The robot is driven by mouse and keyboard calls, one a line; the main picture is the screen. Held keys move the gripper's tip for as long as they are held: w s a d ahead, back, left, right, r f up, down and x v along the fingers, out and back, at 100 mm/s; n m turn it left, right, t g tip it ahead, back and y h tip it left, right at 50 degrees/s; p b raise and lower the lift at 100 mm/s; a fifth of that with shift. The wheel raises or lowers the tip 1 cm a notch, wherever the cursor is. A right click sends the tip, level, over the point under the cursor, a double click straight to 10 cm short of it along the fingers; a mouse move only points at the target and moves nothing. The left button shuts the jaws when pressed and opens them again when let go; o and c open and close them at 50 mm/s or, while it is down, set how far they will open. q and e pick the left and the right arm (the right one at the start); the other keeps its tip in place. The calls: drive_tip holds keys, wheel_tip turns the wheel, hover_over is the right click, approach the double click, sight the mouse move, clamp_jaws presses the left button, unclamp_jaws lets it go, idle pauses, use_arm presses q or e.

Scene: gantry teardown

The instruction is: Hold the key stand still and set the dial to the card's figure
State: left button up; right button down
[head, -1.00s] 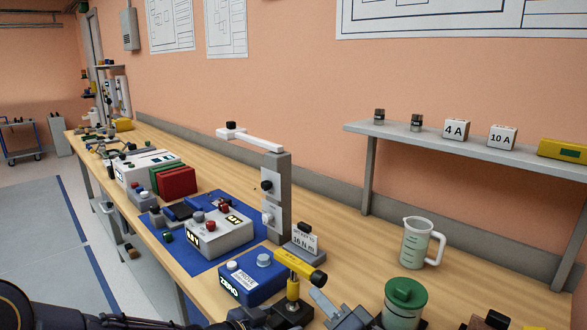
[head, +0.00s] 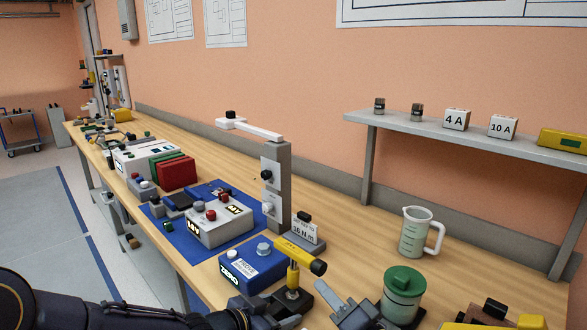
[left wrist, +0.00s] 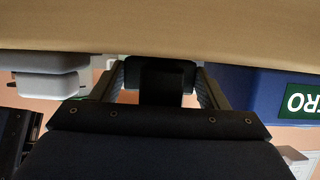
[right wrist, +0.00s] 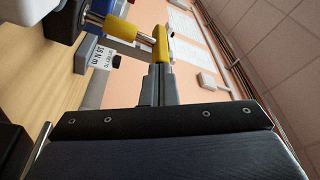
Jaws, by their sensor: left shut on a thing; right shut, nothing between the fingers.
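The key stand has a black base (head: 292,302) and a post carrying a yellow key (head: 300,254) with a dark end. My left gripper (head: 262,308) is low beside the stand; in the left wrist view its fingers are shut on a black block (left wrist: 160,78), apparently the stand's base. My right gripper (head: 338,302) is shut and empty, just right of the stand. In the right wrist view its fingertips (right wrist: 160,72) are close below the key's yellow end (right wrist: 162,44); contact cannot be told. The card (head: 304,231) reads "SET KEY TO 16 N m". The dial's figure is unreadable.
A blue ZERO box (head: 250,268) stands left of the key stand. A grey box (head: 218,226) and a grey post with a white arm (head: 278,190) are behind it. A green-lidded jar (head: 402,292) and a jug (head: 418,235) stand to the right. A shelf (head: 470,146) is at right.

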use_arm(q)
drive_tip(key=shift+f, duration=0.15)
use_arm(e)
drive_tip(key=v, duration=0.4)
drive_tip(key=shift+d+r, duration=0.15)
drive_tip(key=shift+d, duration=0.35)
use_arm(q)
drive_tip(key=o, duration=1.2)
